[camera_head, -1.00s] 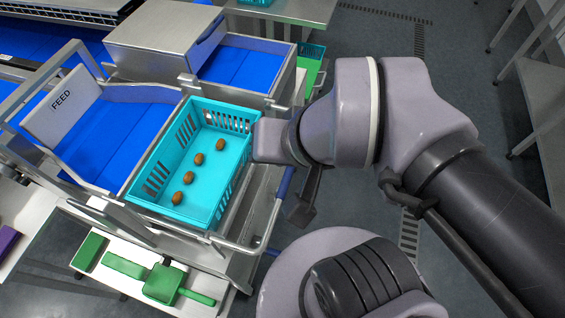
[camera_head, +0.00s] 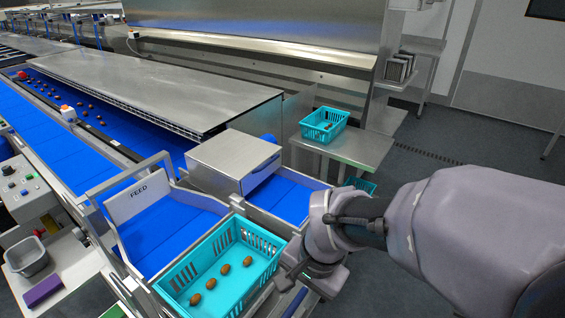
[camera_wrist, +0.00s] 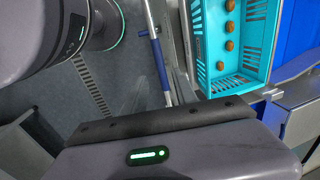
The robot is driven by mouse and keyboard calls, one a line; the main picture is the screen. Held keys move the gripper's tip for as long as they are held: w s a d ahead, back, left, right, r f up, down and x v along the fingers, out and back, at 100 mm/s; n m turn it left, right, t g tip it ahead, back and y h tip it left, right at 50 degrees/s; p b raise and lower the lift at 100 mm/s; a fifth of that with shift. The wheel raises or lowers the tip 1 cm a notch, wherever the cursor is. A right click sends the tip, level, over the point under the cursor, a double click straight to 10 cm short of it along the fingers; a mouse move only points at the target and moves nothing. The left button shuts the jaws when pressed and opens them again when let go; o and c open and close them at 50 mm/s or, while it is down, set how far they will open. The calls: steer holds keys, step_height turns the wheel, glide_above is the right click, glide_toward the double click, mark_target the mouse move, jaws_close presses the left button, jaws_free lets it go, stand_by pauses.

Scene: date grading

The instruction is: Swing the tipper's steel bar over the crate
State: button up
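The turquoise crate (camera_head: 200,254) sits in the tipper at the lower middle of the head view, with several brown dates on its floor. It also shows at the top right of the wrist view (camera_wrist: 198,45). The tipper's steel bar (camera_wrist: 150,20), with a blue sleeve (camera_wrist: 160,65), stands beside the crate, not across its top. In the head view the blue sleeve (camera_head: 296,300) is partly cut off at the bottom edge. My gripper (camera_head: 300,274) is just right of the crate, near the sleeve. Its fingertips are not clear, and I see nothing held.
The FEED panel (camera_head: 137,198) and blue feed belt (camera_head: 165,232) lie left of the crate. A steel box (camera_head: 233,160) stands behind it. Another turquoise crate (camera_head: 324,124) rests on a steel table (camera_head: 350,146). A purple block (camera_head: 43,288) and grey tub (camera_head: 27,257) are at left.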

mark_target(290, 310)
steer(key=f+b, duration=0.1)
steer(key=f, duration=0.1)
steer(key=a+f, duration=0.1)
steer(key=f, duration=0.2)
steer(key=w+f+b, duration=0.1)
steer(key=f, duration=0.2)
steer(key=shift+a+f+b, duration=0.2)
steer(key=shift+b, duration=0.1)
jaws_close()
stand_by(0.8)
